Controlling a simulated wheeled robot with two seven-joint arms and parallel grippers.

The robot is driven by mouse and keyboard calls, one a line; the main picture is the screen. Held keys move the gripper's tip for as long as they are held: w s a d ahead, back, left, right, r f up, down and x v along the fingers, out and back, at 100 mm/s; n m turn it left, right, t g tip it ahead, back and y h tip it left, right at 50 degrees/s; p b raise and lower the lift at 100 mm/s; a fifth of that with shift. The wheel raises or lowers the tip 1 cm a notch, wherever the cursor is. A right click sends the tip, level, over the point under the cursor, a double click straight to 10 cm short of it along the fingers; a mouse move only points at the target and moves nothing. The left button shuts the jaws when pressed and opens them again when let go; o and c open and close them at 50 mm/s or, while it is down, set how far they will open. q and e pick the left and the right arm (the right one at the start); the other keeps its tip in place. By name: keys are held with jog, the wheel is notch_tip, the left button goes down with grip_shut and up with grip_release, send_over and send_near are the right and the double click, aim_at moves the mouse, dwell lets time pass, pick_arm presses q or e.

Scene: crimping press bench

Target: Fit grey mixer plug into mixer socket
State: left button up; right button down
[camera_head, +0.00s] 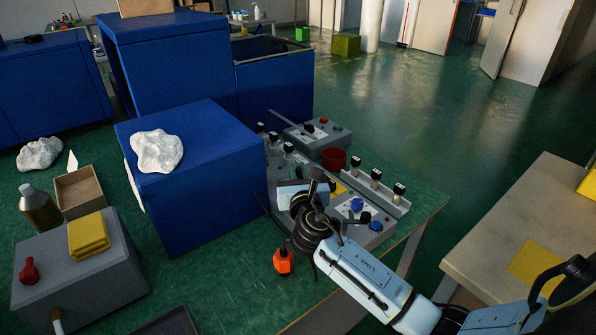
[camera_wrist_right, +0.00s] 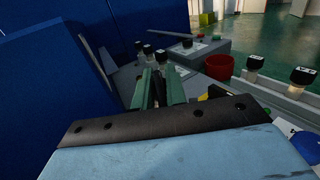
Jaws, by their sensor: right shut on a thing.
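My right gripper (camera_head: 292,192) reaches over the grey control panel at the right side of the blue box. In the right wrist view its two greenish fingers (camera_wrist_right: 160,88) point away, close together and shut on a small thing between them. That thing is mostly hidden, so I cannot confirm that it is the grey mixer plug. Black-capped connectors (camera_head: 274,137) stand in a row just beyond the fingers; one shows at the fingertips in the wrist view (camera_wrist_right: 162,57). I cannot read which one is the mixer socket. My left gripper is out of view.
A large blue box (camera_head: 210,200) stands close on the left of the gripper. An orange piece (camera_head: 283,262) is below the wrist.

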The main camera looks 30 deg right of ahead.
jog(key=shift+f+b, duration=0.35)
jog(key=shift+f, duration=0.2)
jog(key=c, duration=1.5)
grip_release()
jog(key=shift+o, duration=0.8)
jog(key=shift+f, duration=0.1)
jog(key=shift+s+a+f, duration=0.15)
jog(key=shift+s+a, duration=0.1)
jog(key=shift+s, duration=0.3)
jog(key=p+v, duration=0.2)
jog(key=v, duration=1)
jog(key=shift+r, duration=0.25)
jog(key=shift+a, duration=0.15)
